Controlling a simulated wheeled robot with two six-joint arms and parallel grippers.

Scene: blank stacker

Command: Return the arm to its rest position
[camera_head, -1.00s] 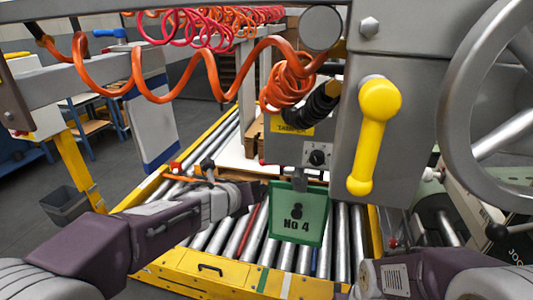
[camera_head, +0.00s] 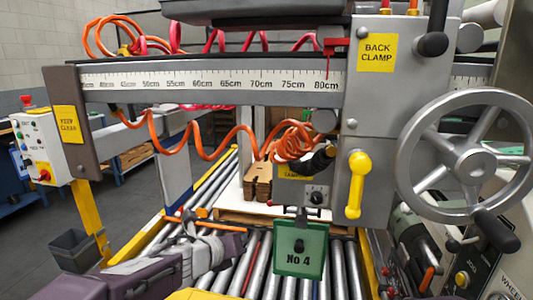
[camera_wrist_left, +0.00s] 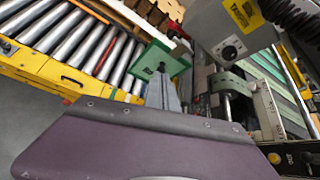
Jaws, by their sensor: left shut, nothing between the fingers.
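My left arm comes in from the lower left in the head view. Its left gripper (camera_head: 236,241) is shut and empty over the rollers, left of a green plate marked No 4 (camera_head: 301,248). In the left wrist view the grey fingers (camera_wrist_left: 163,88) are together and overlap the green plate (camera_wrist_left: 160,66) in the picture; I cannot tell whether they touch it. My purple arm cover fills the lower part of that view. My right gripper is not in view.
A roller conveyor (camera_head: 262,270) with yellow edges runs below the gripper. A grey machine head with a yellow handle (camera_head: 357,184) and a large handwheel (camera_head: 470,160) stands right. A scaled beam (camera_head: 215,85) and orange coiled hoses (camera_head: 200,145) cross above.

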